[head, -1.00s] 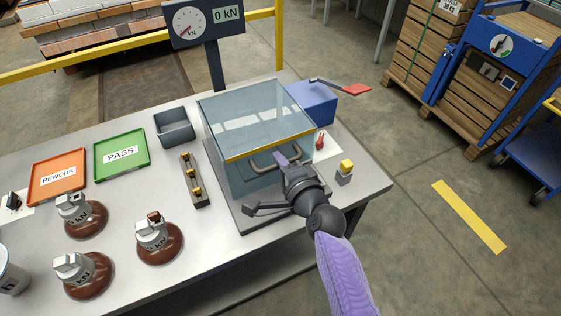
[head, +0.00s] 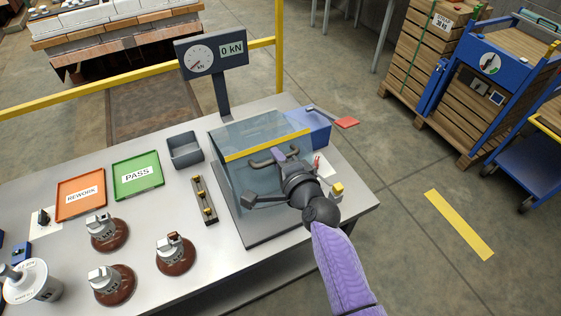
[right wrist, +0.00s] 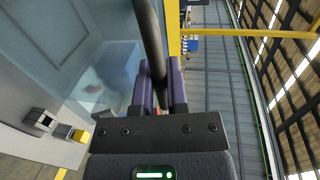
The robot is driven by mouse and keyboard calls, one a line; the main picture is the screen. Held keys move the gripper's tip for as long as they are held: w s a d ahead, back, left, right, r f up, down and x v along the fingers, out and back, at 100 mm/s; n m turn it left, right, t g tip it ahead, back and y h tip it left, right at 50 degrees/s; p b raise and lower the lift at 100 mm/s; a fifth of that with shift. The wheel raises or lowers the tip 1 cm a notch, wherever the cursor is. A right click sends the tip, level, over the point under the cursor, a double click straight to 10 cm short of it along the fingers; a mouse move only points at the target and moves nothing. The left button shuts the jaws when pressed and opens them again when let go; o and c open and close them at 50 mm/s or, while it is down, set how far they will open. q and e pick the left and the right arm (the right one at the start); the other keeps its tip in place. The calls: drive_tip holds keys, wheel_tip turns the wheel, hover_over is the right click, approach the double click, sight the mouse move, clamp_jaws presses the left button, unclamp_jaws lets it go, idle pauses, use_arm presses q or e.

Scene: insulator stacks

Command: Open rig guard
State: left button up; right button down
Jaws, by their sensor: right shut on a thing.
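The rig guard (head: 250,140) is a clear box cover with a yellow front edge, on a grey base at the table's right side. My right gripper (head: 281,156) is shut on this handle. In the right wrist view the handle bar (right wrist: 152,45) runs between the purple fingers of my right gripper (right wrist: 160,80). The clear panel is close on the left there. My left gripper is not in view.
A force gauge (head: 212,56) reading 0 kN stands behind the guard. A blue box (head: 308,127) with a red-ended lever (head: 346,122) is behind it to the right. A yellow button (head: 337,188) is near the right edge. Trays and several brown insulators are left.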

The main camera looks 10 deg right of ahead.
sight(274, 141)
drive_tip(key=shift+w+a+r+p, duration=0.1)
drive_tip(key=shift+w+r+p, duration=0.2)
drive_tip(key=shift+r+p, duration=0.25)
drive_tip(key=shift+w+a+r+p, duration=0.1)
drive_tip(key=shift+w+r+p, duration=0.2)
drive_tip(key=shift+r, duration=0.5)
drive_tip(key=shift+w+a+r+p, duration=0.1)
drive_tip(key=shift+w+r+p, duration=0.15)
drive_tip(key=shift+r+p, duration=0.35)
drive_tip(key=c, duration=0.7)
unclamp_jaws()
drive_tip(key=p+v, duration=0.1)
drive_tip(key=v, duration=0.9)
drive_tip(key=shift+p, duration=0.4)
